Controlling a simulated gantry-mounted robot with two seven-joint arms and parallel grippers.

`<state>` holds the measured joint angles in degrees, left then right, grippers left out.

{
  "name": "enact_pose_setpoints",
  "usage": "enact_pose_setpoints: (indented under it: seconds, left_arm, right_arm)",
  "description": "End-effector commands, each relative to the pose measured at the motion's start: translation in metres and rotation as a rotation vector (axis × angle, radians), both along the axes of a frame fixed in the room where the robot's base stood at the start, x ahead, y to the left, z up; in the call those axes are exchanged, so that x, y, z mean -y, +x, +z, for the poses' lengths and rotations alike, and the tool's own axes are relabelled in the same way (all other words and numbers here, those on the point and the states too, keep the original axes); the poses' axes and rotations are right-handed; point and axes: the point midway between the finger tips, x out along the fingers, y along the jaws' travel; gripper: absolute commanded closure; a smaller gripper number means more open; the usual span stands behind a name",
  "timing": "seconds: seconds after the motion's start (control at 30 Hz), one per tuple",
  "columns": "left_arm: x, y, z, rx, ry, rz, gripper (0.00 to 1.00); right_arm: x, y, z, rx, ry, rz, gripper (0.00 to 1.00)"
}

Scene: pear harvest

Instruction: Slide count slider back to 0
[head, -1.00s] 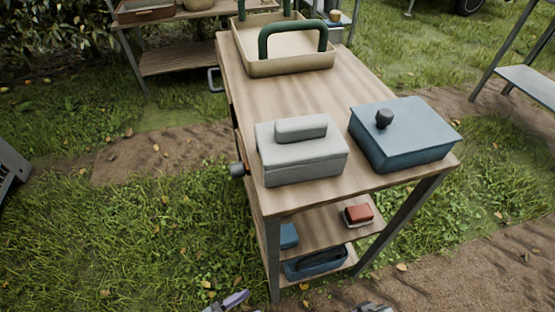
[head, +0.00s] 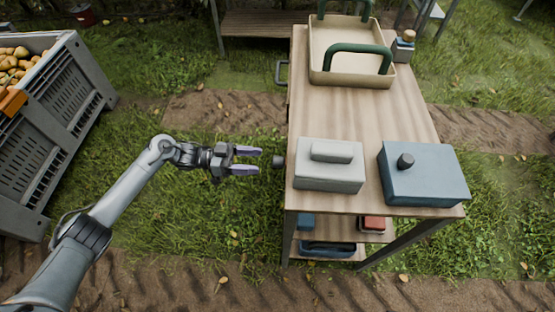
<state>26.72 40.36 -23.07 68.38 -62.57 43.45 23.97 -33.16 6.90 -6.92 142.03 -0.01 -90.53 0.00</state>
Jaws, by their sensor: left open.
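A small dark knob (head: 278,161) sticks out from the left side of the wooden table (head: 350,110), level with the grey box. It looks like the count slider's knob; its track and any numbers are not readable from here. My left gripper (head: 258,161) is open and empty. Its two purple-grey fingers point right at the knob, one finger toward the far side and one toward the near side. The fingertips appear just short of the knob, with a small gap. My right gripper is not in view.
On the table stand a grey lidded box (head: 328,172), a blue lidded box (head: 422,175) and a beige tray (head: 350,75) with green handles. A metal handle (head: 281,74) juts from the table's far left side. A grey crate of pears (head: 50,125) stands at left. Grass between is free.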

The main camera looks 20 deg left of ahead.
Motion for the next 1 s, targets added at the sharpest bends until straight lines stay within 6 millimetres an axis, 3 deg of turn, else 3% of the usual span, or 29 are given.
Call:
enact_pose_setpoints:
  seconds: [0.2,0.5,0.93,1.0]
  left_arm:
    - [0.036,0.011,-0.001,0.002,-0.002,-0.002,0.37]
    - [0.068,0.021,-0.001,0.000,-0.001,0.000,0.37]
    - [0.074,0.023,0.000,0.000,0.001,0.001,0.37]
    - [0.074,0.023,0.000,0.001,0.000,0.001,0.47]
  right_arm:
    - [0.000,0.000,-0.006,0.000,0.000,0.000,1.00]
    - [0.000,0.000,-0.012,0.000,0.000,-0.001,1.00]
    - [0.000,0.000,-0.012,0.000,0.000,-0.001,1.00]
    - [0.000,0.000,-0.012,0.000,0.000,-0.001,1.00]
